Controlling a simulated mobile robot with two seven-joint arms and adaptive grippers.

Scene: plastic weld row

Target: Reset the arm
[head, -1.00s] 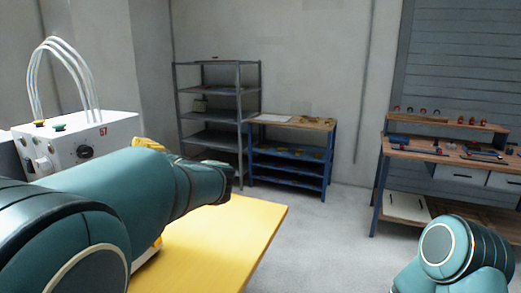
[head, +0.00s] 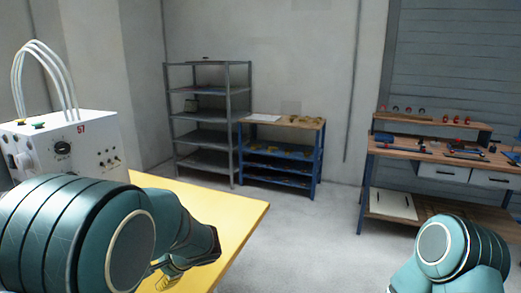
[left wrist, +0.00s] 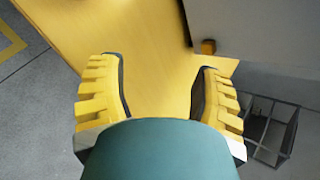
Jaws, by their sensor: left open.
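My left arm comes in at the lower left of the head view, bent over the yellow table (head: 236,222). Part of my left gripper (head: 168,277) shows as yellow pieces under the arm. In the left wrist view, my left gripper (left wrist: 160,82) has its two yellow fingers wide apart with nothing between them. The table top (left wrist: 150,35) lies beyond the fingers. My right arm shows only as a teal link at the lower right of the head view; its gripper is out of the picture.
A white machine (head: 75,150) marked 57, with knobs and looping tubes, stands at the left close to my left arm. A grey shelf (head: 205,125), a blue rack (head: 280,165) and a wooden workbench (head: 440,152) stand farther back. The floor between is clear.

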